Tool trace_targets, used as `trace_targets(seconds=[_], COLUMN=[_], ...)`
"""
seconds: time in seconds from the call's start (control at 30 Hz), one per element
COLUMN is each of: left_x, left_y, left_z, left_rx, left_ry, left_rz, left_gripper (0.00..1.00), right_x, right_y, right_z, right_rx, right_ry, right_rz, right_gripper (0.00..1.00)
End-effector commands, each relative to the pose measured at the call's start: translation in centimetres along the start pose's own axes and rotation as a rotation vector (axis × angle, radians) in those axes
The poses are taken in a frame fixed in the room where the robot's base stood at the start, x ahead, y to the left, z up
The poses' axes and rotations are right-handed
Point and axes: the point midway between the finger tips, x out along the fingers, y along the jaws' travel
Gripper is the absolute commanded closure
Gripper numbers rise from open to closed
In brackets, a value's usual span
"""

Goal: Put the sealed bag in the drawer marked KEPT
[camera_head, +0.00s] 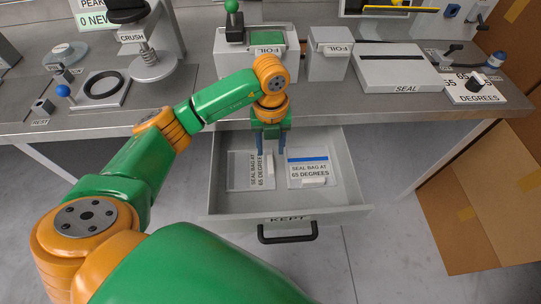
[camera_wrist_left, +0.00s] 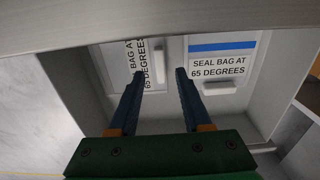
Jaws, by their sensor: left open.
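The drawer marked KEPT (camera_head: 345,213) is pulled out below the counter. Two flat clear bags lie in it, both printed "SEAL BAG AT 65 DEGREES". The right bag (camera_head: 308,170) has a blue stripe along its far edge; it also shows in the left wrist view (camera_wrist_left: 220,60). The left bag (camera_head: 240,172) is turned sideways, and no blue stripe shows on it; it also shows in the left wrist view (camera_wrist_left: 122,60). My left gripper (camera_head: 272,152) points down over the drawer between the bags. Its fingers (camera_wrist_left: 160,72) are apart with nothing between them. My right gripper is out of view.
The grey counter (camera_head: 350,108) runs behind and above the drawer. It carries a CRUSH press (camera_head: 150,62), FOIL boxes (camera_head: 328,60), a SEAL unit (camera_head: 398,70) and a DEGREES dial (camera_head: 478,88). Cardboard (camera_head: 475,215) stands at the right. The drawer's front floor is bare.

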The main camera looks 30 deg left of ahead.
Motion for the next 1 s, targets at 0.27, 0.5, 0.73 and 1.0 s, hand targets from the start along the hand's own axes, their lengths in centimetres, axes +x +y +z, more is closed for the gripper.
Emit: trace_targets(seconds=[0.27,0.5,0.73,1.0], left_x=[-5.9,-6.5,-6.4,-11.8], left_y=[0.0,0.0,0.0,0.0], left_z=[0.1,0.0,0.0,0.0], left_rx=[0.000,-0.001,-0.001,-0.001], left_ry=[-0.002,0.000,0.000,0.000], left_rz=[-0.001,0.000,0.000,0.000], left_gripper=[0.51,0.51,0.51,0.51], right_x=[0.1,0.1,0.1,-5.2], right_y=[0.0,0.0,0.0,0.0], right_z=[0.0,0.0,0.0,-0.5], right_rx=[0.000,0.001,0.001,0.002], right_ry=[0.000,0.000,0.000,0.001], right_rz=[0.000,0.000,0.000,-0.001], right_gripper=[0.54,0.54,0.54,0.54])
